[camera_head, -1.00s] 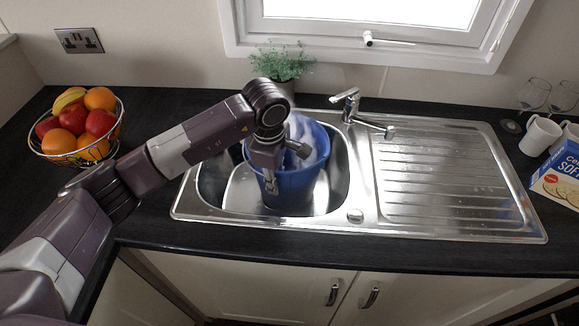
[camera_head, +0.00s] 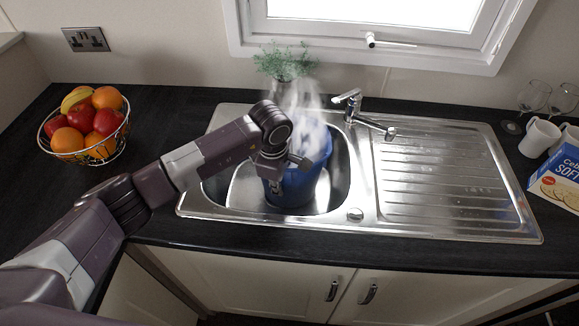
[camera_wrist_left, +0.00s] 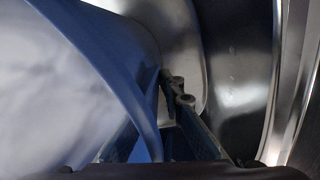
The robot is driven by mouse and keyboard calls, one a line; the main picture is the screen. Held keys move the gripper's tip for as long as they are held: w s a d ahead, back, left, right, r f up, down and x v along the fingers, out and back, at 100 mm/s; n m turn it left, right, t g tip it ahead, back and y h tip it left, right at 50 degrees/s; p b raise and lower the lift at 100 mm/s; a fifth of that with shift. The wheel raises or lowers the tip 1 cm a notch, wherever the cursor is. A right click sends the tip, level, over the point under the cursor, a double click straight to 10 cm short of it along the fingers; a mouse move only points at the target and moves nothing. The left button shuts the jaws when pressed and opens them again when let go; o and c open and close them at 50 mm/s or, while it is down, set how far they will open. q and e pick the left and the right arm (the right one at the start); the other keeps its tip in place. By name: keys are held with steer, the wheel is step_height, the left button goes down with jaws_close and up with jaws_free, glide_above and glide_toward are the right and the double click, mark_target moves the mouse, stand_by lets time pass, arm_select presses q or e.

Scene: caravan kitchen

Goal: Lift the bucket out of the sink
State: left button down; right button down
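The blue bucket (camera_head: 300,185) stands in the sink bowl (camera_head: 235,196), with white vapour rising from it. My left gripper (camera_head: 275,186) is at the bucket's left front side, and its arm covers part of the rim. In the left wrist view the bucket's wall (camera_wrist_left: 115,45) fills the left half, with a pale, cloudy inside. The fingers (camera_wrist_left: 172,95) come close together at the wall, which runs between them, so they look shut on it. The bucket's edge hides part of one finger. My right gripper is not in view.
The tap (camera_head: 365,115) stands right of the bowl, near the bucket. A plant (camera_head: 285,68) stands behind the bucket. A fruit basket (camera_head: 85,130) is on the left worktop. The drainer (camera_head: 450,180) is bare. Mugs (camera_head: 540,138) and a box (camera_head: 562,175) are at the far right.

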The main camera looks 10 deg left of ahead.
arm_select(q)
steer(key=shift+s+f, duration=0.1)
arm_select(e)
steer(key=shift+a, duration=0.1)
arm_select(q)
steer(key=shift+w+d+r, duration=0.1)
steer(key=shift+w+r, duration=0.1)
steer(key=shift+r, duration=0.05)
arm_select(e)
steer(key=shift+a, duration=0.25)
arm_select(q)
steer(key=shift+r, duration=0.1)
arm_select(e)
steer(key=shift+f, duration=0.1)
